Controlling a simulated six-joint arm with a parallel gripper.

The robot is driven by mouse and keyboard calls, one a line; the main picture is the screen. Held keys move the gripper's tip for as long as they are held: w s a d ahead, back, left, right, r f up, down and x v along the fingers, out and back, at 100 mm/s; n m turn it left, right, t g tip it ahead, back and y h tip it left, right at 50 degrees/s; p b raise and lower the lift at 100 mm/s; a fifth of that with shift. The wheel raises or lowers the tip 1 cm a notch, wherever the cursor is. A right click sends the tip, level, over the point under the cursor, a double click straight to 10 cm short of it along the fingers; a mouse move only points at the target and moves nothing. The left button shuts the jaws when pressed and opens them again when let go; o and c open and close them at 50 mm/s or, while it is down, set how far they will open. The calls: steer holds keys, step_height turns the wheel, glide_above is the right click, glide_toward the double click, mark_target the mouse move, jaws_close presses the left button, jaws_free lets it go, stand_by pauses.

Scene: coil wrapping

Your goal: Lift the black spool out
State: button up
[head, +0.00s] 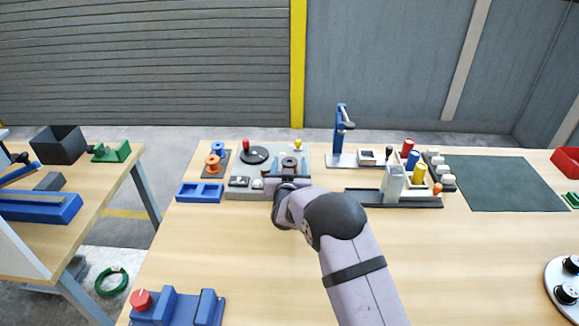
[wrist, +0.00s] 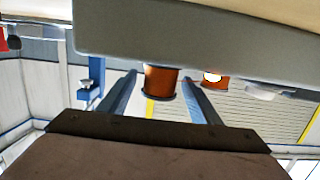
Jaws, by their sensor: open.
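The black spool (head: 290,162) stands on the right part of the grey winding machine (head: 240,195); it shows a dark rim and a brownish middle. In the wrist view, which is upside down, a spool with copper-coloured winding and a black flange (wrist: 159,83) appears between my fingers; the grey machine body (wrist: 190,40) hides its lower end. My gripper (head: 287,186) is at the machine's near edge, just in front of the spool. The wrist view shows both fingers (wrist: 160,92) apart, one each side of the spool, with nothing visibly gripped. I cannot tell the exact depth gap.
A black disc (head: 254,155), a red knob (head: 246,145) and a yellow knob (head: 298,145) sit on the machine. Orange (head: 213,164) and blue (head: 217,149) spools stand left. A blue tray (head: 199,192) is nearby. A blue post (head: 341,125) stands right.

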mark_target(290, 163)
steer(key=c, duration=1.1)
steer(key=shift+r, duration=0.15)
step_height(290, 163, up, 10)
steer(key=shift+f+b, duration=0.1)
steer(key=shift+b, duration=0.7)
